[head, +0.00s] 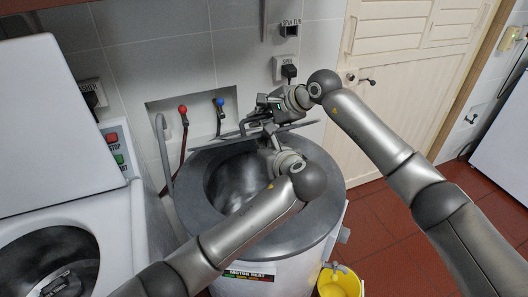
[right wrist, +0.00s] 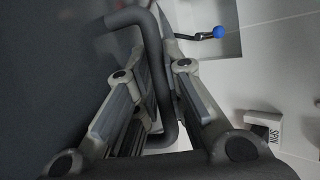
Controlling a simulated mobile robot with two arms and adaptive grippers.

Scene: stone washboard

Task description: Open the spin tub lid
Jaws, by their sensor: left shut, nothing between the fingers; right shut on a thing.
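The spin tub (head: 322,205) is a grey round drum in the middle of the head view, its dark mouth partly uncovered. Its lid shows nearly edge-on as a thin dark strip (head: 305,124) raised at the back of the tub; in the right wrist view it is a dark flat surface (right wrist: 55,60). My right gripper (head: 250,122) is shut on the lid's bent dark handle (right wrist: 158,45), which passes between its fingers (right wrist: 153,90). My left gripper (head: 268,132) is shut and empty over the tub's far side, close below the right one; whether it touches the lid is unclear.
A white washer (head: 130,225) with an open round mouth stands at left. Red (head: 183,109) and blue (head: 220,102) taps sit in a wall recess behind. A yellow bucket (head: 340,283) stands at the tub's front right. Red floor is free at right, before the door (head: 400,60).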

